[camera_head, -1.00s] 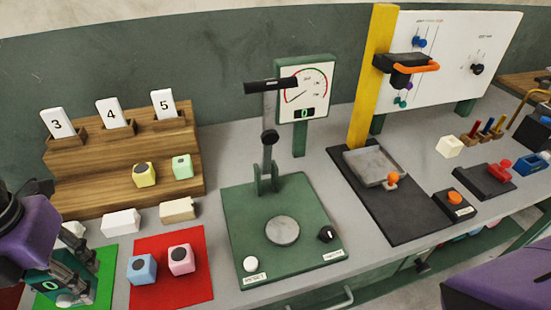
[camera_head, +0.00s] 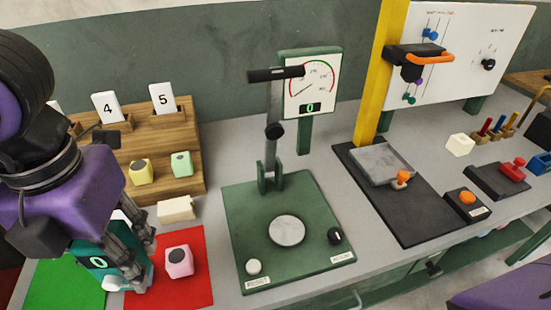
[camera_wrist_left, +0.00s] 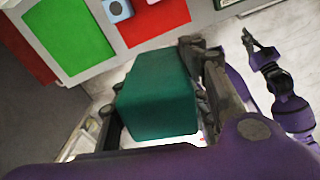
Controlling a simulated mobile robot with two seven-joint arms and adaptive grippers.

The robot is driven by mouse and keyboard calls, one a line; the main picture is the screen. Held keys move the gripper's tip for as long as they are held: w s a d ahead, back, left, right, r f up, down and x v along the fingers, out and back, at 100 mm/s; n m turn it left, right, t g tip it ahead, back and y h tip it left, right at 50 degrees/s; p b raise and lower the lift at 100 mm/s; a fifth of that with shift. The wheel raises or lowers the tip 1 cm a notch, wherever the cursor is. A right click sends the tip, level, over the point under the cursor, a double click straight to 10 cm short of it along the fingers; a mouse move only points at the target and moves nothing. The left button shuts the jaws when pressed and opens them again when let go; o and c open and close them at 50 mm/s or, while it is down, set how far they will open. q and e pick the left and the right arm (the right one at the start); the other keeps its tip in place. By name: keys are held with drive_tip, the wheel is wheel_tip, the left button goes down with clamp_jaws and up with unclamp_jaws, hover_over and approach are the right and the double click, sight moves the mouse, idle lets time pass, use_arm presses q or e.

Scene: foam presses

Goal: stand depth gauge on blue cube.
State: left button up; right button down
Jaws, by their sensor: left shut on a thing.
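The depth gauge (camera_head: 97,262) is a teal block with a "0" display. My left gripper (camera_head: 128,258) is shut on it and holds it over the edge between the green and red mats in the head view. The gauge (camera_wrist_left: 160,95) also shows between the fingers in the left wrist view, apart from the mats below. The blue cube (camera_wrist_left: 118,10) has a dark round spot on top and sits on the red mat in the left wrist view. In the head view it is mostly or wholly hidden by my gripper and the gauge. My right gripper (camera_wrist_left: 262,48) shows small in the left wrist view.
A pink cube (camera_head: 179,261) stands on the red mat (camera_head: 195,290), close by the blue one. The green mat (camera_head: 55,285) is bare where seen. A cream block (camera_head: 176,209), a wooden stepped rack (camera_head: 190,140) and a green press (camera_head: 240,215) stand around.

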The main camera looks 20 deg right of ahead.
use_arm(q)
drive_tip(key=s, duration=0.3)
drive_tip(key=shift+a+f+n, duration=0.2)
drive_tip(key=shift+n, duration=0.2)
drive_tip(key=shift+w+a+n, duration=0.1)
drive_tip(key=shift+a+n, duration=0.1)
drive_tip(key=shift+n, duration=0.1)
drive_tip(key=w+a+f, duration=0.1)
drive_tip(key=w+f, duration=0.2)
drive_tip(key=w, duration=0.1)
drive_tip(key=w+a+f, duration=0.1)
drive_tip(key=w+f, duration=0.2)
drive_tip(key=w, duration=0.1)
drive_tip(key=w+a+f, duration=0.2)
drive_tip(key=w+f, duration=0.1)
drive_tip(key=w, duration=0.2)
drive_tip(key=shift+f, duration=0.25)
drive_tip(key=shift+w+f, duration=0.1)
drive_tip(key=shift+f, duration=1.8)
drive_tip(key=o, duration=1.3)
drive_tip(key=shift+c, duration=0.2)
